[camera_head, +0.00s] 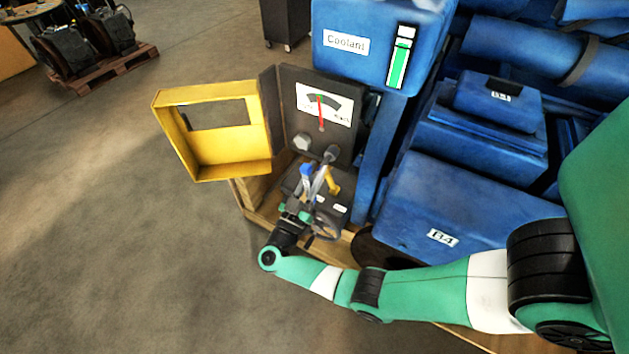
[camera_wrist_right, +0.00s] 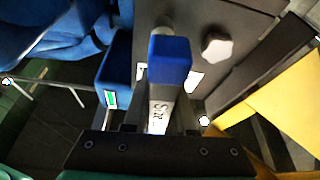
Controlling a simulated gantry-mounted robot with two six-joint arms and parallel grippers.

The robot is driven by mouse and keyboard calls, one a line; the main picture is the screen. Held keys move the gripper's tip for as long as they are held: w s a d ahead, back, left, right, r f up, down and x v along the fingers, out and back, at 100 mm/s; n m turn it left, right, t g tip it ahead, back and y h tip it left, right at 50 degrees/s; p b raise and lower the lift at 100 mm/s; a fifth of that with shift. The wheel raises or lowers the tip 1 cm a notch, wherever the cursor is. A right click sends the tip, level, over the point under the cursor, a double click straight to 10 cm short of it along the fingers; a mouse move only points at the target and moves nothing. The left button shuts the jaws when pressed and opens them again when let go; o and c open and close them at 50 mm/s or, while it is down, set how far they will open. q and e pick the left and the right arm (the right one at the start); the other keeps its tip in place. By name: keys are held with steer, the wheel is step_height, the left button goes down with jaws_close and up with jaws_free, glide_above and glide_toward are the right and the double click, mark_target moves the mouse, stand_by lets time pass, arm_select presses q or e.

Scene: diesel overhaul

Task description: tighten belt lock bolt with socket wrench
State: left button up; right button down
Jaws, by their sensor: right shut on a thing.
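My right gripper (camera_head: 298,212) is shut on the socket wrench (camera_head: 317,184), low in front of a black gauge panel (camera_head: 345,128). In the right wrist view the wrench, with a blue end (camera_wrist_right: 170,60) and a partly hidden label, points away from the gripper (camera_wrist_right: 170,125). My left gripper is out of view.
A yellow framed door (camera_head: 230,166) stands open left of the panel. A yellow-handled thing (camera_head: 332,181) is close to the wrench. The blue coolant tank (camera_head: 345,70) and blue engine parts (camera_head: 440,205) crowd the right.

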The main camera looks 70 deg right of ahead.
steer(key=m+g+b, duration=0.1)
steer(key=m+b, duration=0.2)
steer(key=f+m+g+b, duration=0.1)
steer(key=m+g+b, duration=0.1)
steer(key=b, duration=0.1)
steer(key=shift+s+m+y, duration=0.1)
steer(key=shift+m+y, duration=0.3)
steer(key=shift+r+m, duration=0.35)
steer(key=shift+m, duration=0.25)
steer(key=shift+r+n+p, duration=0.3)
steer(key=shift+n+p, duration=0.2)
steer(key=shift+p, duration=0.1)
steer(key=shift+f, duration=0.2)
steer(key=c, duration=1.3)
jaws_free()
jaws_close()
steer(key=shift+a, duration=0.1)
